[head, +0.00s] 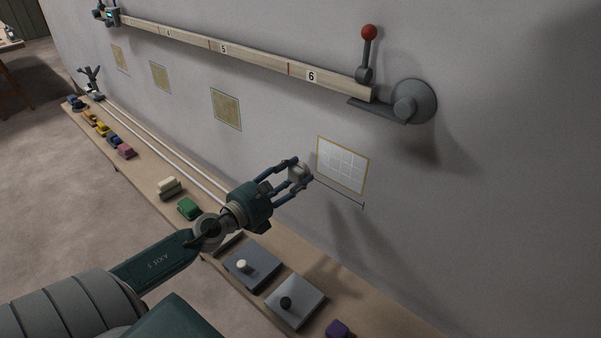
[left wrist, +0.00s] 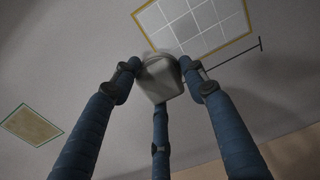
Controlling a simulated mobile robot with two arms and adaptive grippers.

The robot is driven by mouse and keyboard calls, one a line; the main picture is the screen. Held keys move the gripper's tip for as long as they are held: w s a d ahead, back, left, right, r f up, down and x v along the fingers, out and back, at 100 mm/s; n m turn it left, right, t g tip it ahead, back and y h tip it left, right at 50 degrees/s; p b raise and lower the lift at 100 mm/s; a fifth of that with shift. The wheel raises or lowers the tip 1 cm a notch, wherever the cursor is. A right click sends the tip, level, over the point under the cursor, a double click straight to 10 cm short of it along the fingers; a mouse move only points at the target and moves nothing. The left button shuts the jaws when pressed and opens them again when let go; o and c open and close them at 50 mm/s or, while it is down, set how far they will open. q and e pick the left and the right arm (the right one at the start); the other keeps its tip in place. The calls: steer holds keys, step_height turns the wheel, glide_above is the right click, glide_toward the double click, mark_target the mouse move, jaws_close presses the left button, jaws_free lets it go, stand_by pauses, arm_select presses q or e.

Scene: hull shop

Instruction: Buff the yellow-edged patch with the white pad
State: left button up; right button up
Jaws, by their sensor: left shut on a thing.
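The yellow-edged patch (head: 342,166) is on the grey wall, its pale face divided into squares by a light grid. It also shows at the top of the left wrist view (left wrist: 206,24). My left gripper (head: 299,174) is shut on the white pad (head: 298,175), just left of the patch's lower left side. In the left wrist view the pad (left wrist: 160,80) sits between blue fingers and overlaps the patch's lower left edge. I cannot tell whether it touches the wall. My right gripper is not in view.
A thin dark rod (head: 340,193) runs just below the patch. Above are a numbered wooden rail (head: 250,55), a red-knobbed lever (head: 368,50) and a grey disc (head: 414,101). The shelf (head: 390,318) below carries two knobbed plates, a green block (head: 188,208) and other small blocks.

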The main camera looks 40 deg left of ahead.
arm_select(q)
steer(key=shift+s+f, duration=0.1)
steer(key=shift+s, duration=0.25)
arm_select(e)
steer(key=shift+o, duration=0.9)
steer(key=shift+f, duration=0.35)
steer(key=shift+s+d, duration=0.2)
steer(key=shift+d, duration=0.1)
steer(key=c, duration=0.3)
arm_select(q)
steer(key=shift+s, duration=0.25)
steer(key=s+b, duration=0.1)
steer(key=s, duration=0.2)
steer(key=shift+s+b, duration=0.4)
steer(key=shift+s+a+r, duration=0.1)
steer(key=shift+s+r, duration=0.1)
steer(key=shift+s, duration=0.1)
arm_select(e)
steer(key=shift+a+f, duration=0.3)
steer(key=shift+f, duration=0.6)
arm_select(q)
steer(key=shift+s+f, duration=0.15)
steer(key=shift+s, duration=0.1)
steer(key=shift+s+a+b, duration=0.15)
steer(key=shift+s+b, duration=0.8)
steer(key=shift+s, duration=0.8)
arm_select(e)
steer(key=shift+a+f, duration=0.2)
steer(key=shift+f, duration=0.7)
